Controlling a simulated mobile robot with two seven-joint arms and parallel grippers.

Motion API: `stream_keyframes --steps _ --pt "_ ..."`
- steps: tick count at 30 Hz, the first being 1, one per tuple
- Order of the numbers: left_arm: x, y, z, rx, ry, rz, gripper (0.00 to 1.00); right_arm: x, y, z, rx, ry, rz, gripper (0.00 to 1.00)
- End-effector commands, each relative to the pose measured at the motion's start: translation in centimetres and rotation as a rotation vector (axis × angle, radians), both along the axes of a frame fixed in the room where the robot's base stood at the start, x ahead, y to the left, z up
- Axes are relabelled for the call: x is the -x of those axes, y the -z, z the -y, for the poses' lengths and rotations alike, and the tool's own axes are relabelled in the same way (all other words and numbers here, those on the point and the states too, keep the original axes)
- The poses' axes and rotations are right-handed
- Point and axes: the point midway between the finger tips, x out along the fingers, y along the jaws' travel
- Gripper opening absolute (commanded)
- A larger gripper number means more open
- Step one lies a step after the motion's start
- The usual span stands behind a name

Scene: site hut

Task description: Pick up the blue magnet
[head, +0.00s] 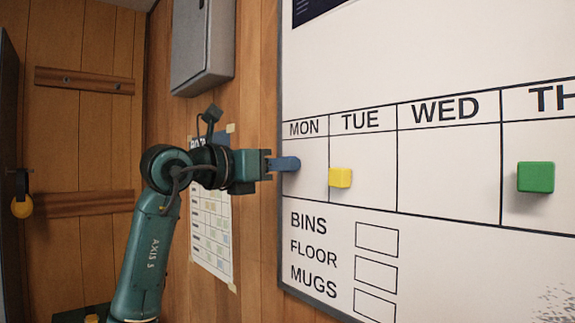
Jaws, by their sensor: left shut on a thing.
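My left gripper (272,165) comes in from the left and is shut on the blue magnet. Its fingers cover the magnet's left part. I cannot tell whether the magnet still touches the board. My right gripper is not in view.
A yellow magnet (340,177) sits on the line between MON and TUE. A green magnet (536,177) sits under TH. A paper chart (212,235) is taped to the wooden wall behind my left arm. A grey box (203,45) hangs above.

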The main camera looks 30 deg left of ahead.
Motion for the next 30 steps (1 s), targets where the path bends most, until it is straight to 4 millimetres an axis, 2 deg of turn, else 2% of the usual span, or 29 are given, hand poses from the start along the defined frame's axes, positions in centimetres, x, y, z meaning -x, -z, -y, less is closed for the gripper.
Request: stream_keyframes --steps 4,17,30 --pt "0.0 0.0 0.0 0.0 0.0 0.0 0.0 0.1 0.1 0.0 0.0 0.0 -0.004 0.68" --pt "0.1 0.0 0.0 0.0 0.0 0.001 0.0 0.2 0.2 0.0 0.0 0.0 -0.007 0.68" --pt "1.6 0.0 -0.7 -0.001 -0.001 0.001 0.0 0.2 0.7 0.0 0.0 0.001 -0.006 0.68"
